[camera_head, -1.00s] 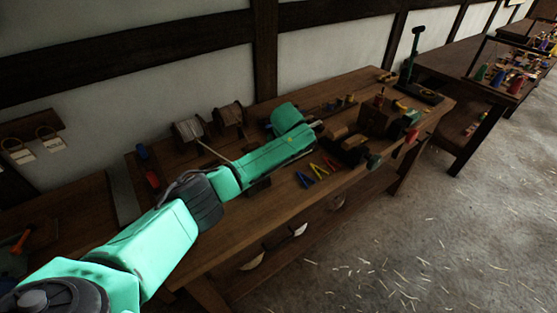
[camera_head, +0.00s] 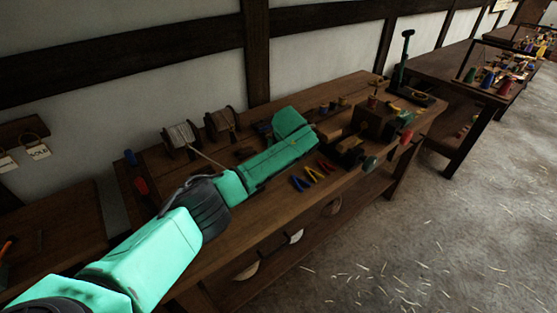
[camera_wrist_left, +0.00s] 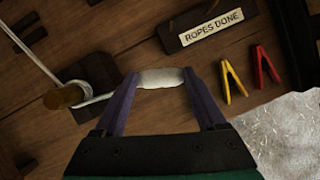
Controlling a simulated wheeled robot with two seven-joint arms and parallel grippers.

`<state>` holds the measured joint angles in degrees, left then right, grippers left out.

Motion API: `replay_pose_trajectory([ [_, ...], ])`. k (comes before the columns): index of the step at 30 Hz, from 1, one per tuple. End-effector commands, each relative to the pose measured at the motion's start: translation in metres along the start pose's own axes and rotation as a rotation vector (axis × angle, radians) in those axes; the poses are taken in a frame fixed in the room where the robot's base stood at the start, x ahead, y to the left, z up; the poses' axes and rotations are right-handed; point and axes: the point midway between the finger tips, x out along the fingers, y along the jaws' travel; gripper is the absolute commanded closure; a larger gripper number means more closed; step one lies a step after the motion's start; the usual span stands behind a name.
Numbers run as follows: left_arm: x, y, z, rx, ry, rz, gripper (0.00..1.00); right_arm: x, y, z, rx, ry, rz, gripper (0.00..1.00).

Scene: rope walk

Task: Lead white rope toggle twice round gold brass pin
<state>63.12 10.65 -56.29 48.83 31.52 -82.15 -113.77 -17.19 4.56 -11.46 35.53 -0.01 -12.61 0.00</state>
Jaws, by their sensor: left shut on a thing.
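The white toggle (camera_wrist_left: 160,78) lies crosswise between the two fingertips of my left gripper (camera_wrist_left: 162,75) in the left wrist view, and the gripper is shut on it. The gold brass pin (camera_wrist_left: 62,97) stands on a dark wooden block (camera_wrist_left: 92,72), left of my gripper. White rope (camera_wrist_left: 30,48) runs from the upper left to the pin, bends close around it and leads right towards the toggle. I cannot tell the number of turns. In the head view my arm hides the pin and toggle. My right gripper is not in view.
A "ROPES DONE" block (camera_wrist_left: 205,25) lies beyond my gripper, with yellow (camera_wrist_left: 232,80) and red (camera_wrist_left: 265,66) clips to the right. A white rope spool (camera_head: 180,138) stands at the bench back. A green-handled post (camera_head: 402,62) stands at the far end.

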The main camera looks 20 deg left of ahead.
Motion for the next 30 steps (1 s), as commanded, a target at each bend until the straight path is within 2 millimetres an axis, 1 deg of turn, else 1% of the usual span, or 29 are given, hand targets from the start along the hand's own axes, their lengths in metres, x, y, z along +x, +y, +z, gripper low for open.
replay_pose_trajectory([
  [9,0.017,0.000,-0.007,0.001,0.000,0.001,0.78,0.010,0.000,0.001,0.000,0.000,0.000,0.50],
  [30,0.047,0.000,-0.019,0.000,0.000,0.001,0.78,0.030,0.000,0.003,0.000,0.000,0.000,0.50],
])
